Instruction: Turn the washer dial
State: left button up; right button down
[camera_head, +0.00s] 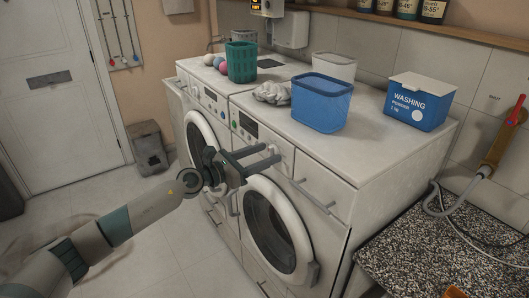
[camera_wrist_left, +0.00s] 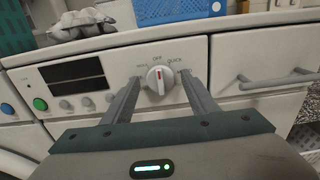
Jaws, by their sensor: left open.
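My right gripper is not in view.
A blue basket (camera_head: 320,103), a grey cloth (camera_head: 272,93), a green basket (camera_head: 241,62) and a washing powder box (camera_head: 418,101) stand on the machines. A drawer handle (camera_wrist_left: 278,81) is right of the dial. A speckled counter (camera_head: 445,245) is at the lower right.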

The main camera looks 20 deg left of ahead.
pick_arm(q)
jog(key=shift+w+d, duration=0.1)
jog(key=c, duration=1)
